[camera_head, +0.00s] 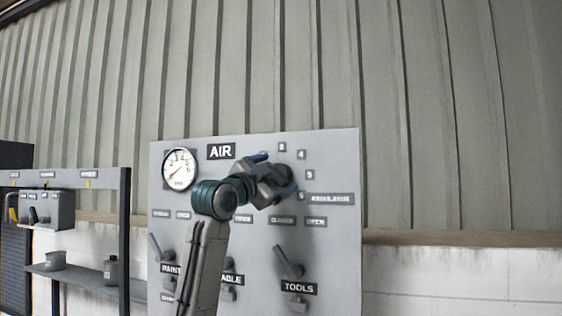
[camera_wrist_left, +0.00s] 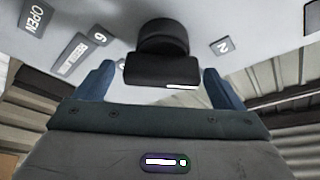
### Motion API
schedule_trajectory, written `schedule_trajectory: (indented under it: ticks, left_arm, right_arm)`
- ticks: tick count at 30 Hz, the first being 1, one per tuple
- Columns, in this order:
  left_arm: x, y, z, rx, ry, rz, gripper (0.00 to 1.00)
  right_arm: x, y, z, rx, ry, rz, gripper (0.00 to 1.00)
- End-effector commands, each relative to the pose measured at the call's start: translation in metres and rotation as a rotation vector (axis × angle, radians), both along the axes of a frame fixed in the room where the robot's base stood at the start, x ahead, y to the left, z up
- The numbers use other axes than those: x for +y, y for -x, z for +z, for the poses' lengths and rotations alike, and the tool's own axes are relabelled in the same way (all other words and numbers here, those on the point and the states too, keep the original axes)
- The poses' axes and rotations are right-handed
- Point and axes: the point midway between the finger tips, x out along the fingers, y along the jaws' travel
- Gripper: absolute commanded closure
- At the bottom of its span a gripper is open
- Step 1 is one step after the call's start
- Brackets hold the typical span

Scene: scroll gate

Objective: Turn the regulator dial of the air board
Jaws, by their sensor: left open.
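The grey air board (camera_head: 335,262) stands upright ahead, with an AIR label and a round white gauge (camera_head: 179,168). The regulator dial is a black knob (camera_wrist_left: 160,50) with a white mark, in the left wrist view. In the head view the dial (camera_head: 284,174) is partly hidden by my gripper. My left gripper (camera_head: 277,173) is in front of the dial and open. In the left wrist view its blue fingers (camera_wrist_left: 165,85) lie on either side of the knob, with gaps visible. Contact cannot be told. My right gripper is not in view.
Below on the board are valve levers, such as the one above the TOOLS label (camera_head: 289,263). My left arm covers part of the lower board. A shelf rack (camera_head: 92,278) with small containers stands at the left. A corrugated wall is behind.

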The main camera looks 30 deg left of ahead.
Motion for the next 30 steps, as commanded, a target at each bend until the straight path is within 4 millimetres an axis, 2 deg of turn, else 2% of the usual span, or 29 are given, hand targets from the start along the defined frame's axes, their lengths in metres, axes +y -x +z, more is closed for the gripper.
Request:
schedule_trajectory:
  ticks: [1,6,16,17,21,24,30]
  left_arm:
    - [-0.001,-0.007,0.006,0.001,0.001,-0.001,0.10]
    - [-0.001,-0.022,0.008,0.000,0.001,0.000,0.10]
    - [-0.001,-0.026,0.006,0.000,-0.001,0.000,0.10]
    - [-0.001,-0.026,0.007,0.000,-0.001,0.000,0.12]
    - [-0.001,-0.026,0.006,0.000,0.000,0.000,0.39]
    - [-0.001,-0.026,0.006,0.000,0.000,0.000,0.55]
    - [-0.002,-0.026,0.005,-0.001,0.009,-0.001,0.55]
  right_arm:
    - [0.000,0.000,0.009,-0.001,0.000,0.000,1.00]
    - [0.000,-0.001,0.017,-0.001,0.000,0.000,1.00]
    - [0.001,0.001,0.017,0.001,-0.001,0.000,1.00]
    - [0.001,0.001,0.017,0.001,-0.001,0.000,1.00]
    - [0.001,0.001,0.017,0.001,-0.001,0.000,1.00]
    - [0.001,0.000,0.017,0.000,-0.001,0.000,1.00]
    - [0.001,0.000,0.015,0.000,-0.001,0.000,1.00]
